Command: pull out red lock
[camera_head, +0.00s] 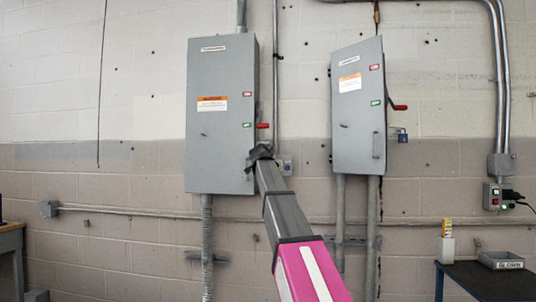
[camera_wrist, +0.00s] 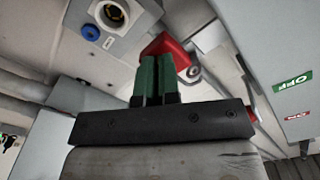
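The red lock (camera_wrist: 166,46) is at my fingertips in the wrist view, a tilted red block beside a grey metal ring or bracket (camera_wrist: 193,73). My gripper (camera_wrist: 157,62) has its two green-padded fingers close together, their tips overlapping the lock's lower part; they appear shut on it.
A grey box with a round socket (camera_wrist: 113,14) and a blue knob (camera_wrist: 91,32) is close to the fingers. A dark table (camera_head: 485,280) stands at lower right.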

